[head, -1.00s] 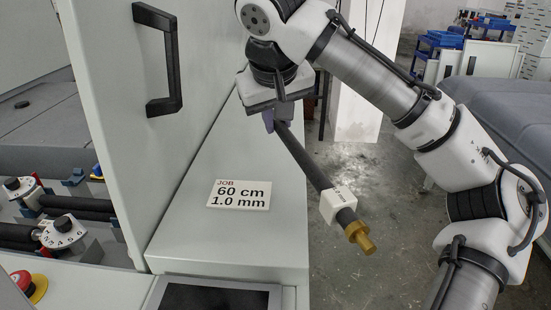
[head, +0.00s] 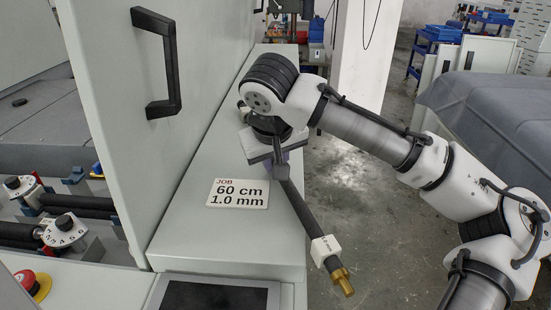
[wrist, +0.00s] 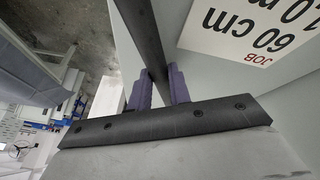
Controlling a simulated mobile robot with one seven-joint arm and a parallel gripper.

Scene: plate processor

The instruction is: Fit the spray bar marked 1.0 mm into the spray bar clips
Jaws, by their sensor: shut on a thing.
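The spray bar (head: 302,212) is a dark rod with a white tag (head: 323,250) and a brass end fitting (head: 341,278). The tag's small print seems to read 1.0 mm. My gripper (head: 281,170) is shut on the bar near its upper end and holds it tilted, the brass end pointing down and to the right, beside the grey cabinet top. In the wrist view the purple fingers of my gripper (wrist: 160,88) close on the dark bar (wrist: 147,38) from both sides.
A job card (head: 238,193) reading 60 cm, 1.0 mm lies on the cabinet top (head: 200,235). A tall pale panel with a black handle (head: 160,62) stands left of it. Dark rollers with dials (head: 65,232) and a red button (head: 30,283) are at left.

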